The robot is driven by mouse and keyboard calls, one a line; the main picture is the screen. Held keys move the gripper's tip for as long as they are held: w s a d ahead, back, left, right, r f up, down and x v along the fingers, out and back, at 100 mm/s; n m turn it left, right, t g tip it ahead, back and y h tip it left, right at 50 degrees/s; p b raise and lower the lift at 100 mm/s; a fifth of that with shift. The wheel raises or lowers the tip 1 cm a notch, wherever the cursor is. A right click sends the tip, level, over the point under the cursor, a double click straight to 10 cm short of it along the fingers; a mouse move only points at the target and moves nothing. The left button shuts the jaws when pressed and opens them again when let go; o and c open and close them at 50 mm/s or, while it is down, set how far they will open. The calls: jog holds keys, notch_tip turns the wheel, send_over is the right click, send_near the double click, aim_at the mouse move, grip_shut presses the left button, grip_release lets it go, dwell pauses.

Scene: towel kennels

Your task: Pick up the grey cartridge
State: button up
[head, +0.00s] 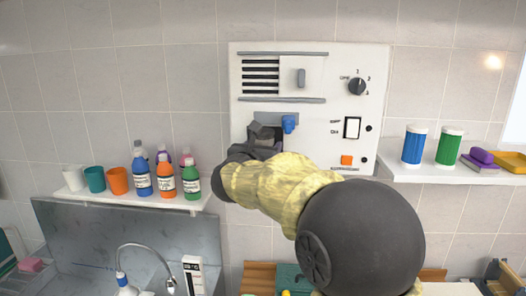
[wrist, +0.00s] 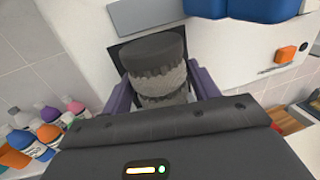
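A blue knob (head: 288,124) sits just right of the opening, with an orange button (head: 346,160) lower right. A left shelf (head: 100,197) holds cups and several bottles. A right shelf (head: 440,174) holds blue and green canisters. A sink tap (head: 143,247) is below left.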

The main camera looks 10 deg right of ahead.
aim_at(262, 135)
jog(key=c, duration=0.7)
jog(key=shift+r, duration=0.1)
jog(key=shift+r+b, duration=0.4)
jog(key=shift+r, duration=0.1)
jog(key=shift+s+a+r+b, duration=0.2)
jog(key=shift+r+b, duration=0.2)
jog(key=shift+r, duration=0.15)
jog(key=shift+s+a+r+b, duration=0.1)
jog(key=shift+s+r+b, duration=0.05)
jog(key=shift+r+b, duration=0.3)
jog(key=b+v, duration=0.3)
jog(key=v, duration=0.5)
jog(key=b+v, duration=0.3)
jog(key=v, duration=0.6)
jog(key=shift+s+r+b, duration=0.1)
jog(key=shift+r+b, duration=0.1)
jog(key=shift+b, duration=0.15)
